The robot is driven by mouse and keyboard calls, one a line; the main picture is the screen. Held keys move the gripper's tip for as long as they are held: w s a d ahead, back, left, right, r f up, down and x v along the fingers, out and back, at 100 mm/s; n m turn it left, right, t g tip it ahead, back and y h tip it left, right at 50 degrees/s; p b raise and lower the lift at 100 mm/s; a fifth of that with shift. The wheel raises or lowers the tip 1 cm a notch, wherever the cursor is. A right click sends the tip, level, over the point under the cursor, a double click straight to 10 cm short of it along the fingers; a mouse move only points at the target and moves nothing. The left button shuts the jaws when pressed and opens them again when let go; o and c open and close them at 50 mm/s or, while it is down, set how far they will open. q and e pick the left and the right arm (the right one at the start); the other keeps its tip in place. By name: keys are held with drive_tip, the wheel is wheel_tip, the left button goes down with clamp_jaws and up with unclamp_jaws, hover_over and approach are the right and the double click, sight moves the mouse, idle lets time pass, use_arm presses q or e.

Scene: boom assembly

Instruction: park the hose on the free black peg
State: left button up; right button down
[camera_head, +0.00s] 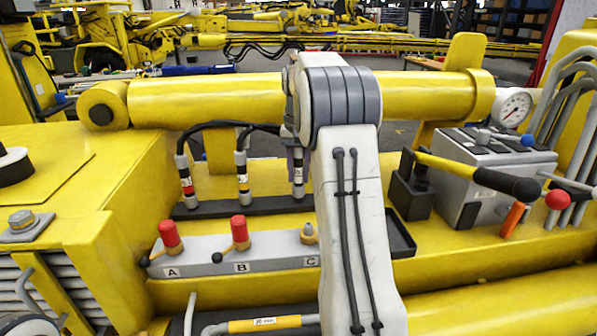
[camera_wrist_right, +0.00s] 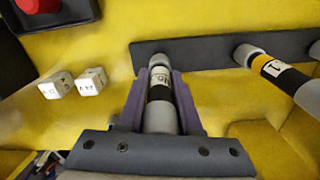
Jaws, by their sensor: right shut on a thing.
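My right gripper (camera_head: 295,160) comes down at the centre of the head view, partly hidden behind my white arm. In the wrist view its purple fingers (camera_wrist_right: 160,80) are shut on a hose end (camera_wrist_right: 159,88) with a white and black band. That hose end (camera_head: 298,175) stands upright at the right part of the black rail (camera_head: 250,205), its lower end at or just above it. Two other hose ends, red-banded (camera_head: 186,180) and yellow-banded (camera_head: 242,178), stand on the rail to the left. My left gripper is not in view.
A dark tray (camera_head: 402,240) sits right of my arm. A yellow boom cylinder (camera_head: 220,98) crosses above. Two small white cubes (camera_wrist_right: 75,83) lie on the yellow deck.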

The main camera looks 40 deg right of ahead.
drive_tip(key=shift+f+b, duration=0.35)
drive_tip(key=shift+f, duration=0.2)
drive_tip(key=shift+f+b, duration=0.3)
drive_tip(key=shift+f, duration=0.05)
drive_tip(key=shift+p, duration=0.3)
idle(0.6)
drive_tip(key=c, duration=0.5)
unclamp_jaws()
